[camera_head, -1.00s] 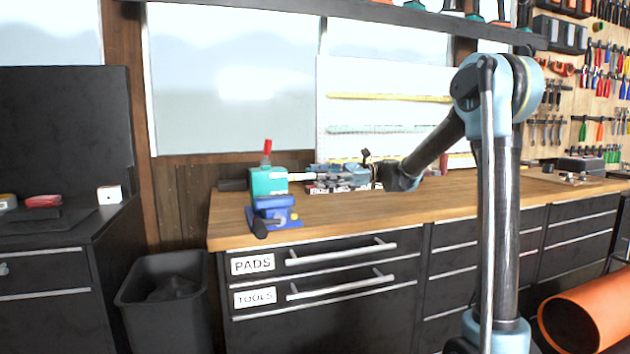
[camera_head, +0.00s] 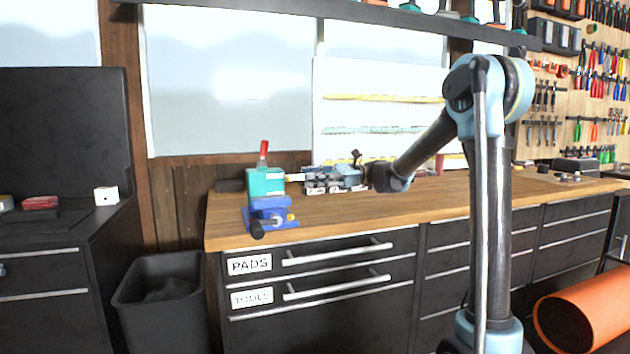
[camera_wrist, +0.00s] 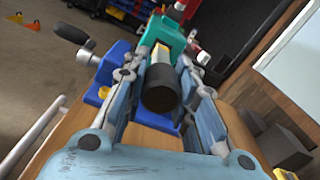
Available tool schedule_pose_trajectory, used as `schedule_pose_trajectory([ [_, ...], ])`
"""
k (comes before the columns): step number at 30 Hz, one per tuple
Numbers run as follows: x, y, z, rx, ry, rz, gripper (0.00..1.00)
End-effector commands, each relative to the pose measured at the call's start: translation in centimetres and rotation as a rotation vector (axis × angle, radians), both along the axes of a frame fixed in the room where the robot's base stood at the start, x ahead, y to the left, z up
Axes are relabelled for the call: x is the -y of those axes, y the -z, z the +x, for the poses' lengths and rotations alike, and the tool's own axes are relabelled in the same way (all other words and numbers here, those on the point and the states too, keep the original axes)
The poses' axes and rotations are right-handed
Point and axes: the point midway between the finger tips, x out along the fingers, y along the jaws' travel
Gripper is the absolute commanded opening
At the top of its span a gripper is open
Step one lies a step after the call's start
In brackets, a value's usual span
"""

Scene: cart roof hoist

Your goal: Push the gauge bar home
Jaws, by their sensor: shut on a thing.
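The gauge bar (camera_head: 295,177) is a pale bar running level from the teal block (camera_head: 264,181) to my gripper (camera_head: 312,179). The teal block, with a red-topped handle above it, stands on a blue vise (camera_head: 268,212) at the bench's left end. In the wrist view, the bar (camera_wrist: 160,90) shows a black round end towards me and a pale yellowish part meeting the teal block (camera_wrist: 163,35). My gripper's fingers (camera_wrist: 165,65) lie on both sides of the bar, shut on it. The bar's far end is hidden at the block.
The wooden bench top (camera_head: 430,195) is mostly clear to the right of my gripper. A black bin (camera_head: 160,302) stands on the floor left of the drawers. A shelf (camera_head: 350,14) runs overhead.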

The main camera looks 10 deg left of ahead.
Motion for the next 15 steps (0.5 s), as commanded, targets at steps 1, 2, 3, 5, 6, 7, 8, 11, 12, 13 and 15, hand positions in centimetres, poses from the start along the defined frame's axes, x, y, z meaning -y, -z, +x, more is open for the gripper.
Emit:
schedule_pose_trajectory([
  [1, -0.6, -0.1, -0.3, -0.001, -0.001, 0.001, 0.0],
  [2, -1.0, -0.1, -0.6, -0.001, -0.001, 0.001, 0.0],
  [3, -1.5, -0.1, -0.8, -0.001, -0.001, 0.002, 0.0],
  [5, -2.2, -0.1, -1.3, -0.001, -0.001, 0.001, 0.0],
  [6, -2.5, -0.1, -1.5, -0.001, -0.001, 0.001, 0.0],
  [7, -2.7, -0.1, -1.6, -0.001, -0.001, 0.002, 0.0],
  [8, -2.8, -0.1, -1.6, -0.001, 0.0, 0.002, 0.0],
  [11, -2.9, -0.1, -1.6, -0.001, 0.003, 0.001, 0.0],
  [12, -2.9, -0.1, -1.6, -0.001, 0.003, 0.001, 0.0],
  [13, -2.9, -0.1, -1.6, -0.001, 0.003, 0.001, 0.0],
  [15, -2.9, -0.1, -1.6, -0.001, 0.002, 0.002, 0.0],
])
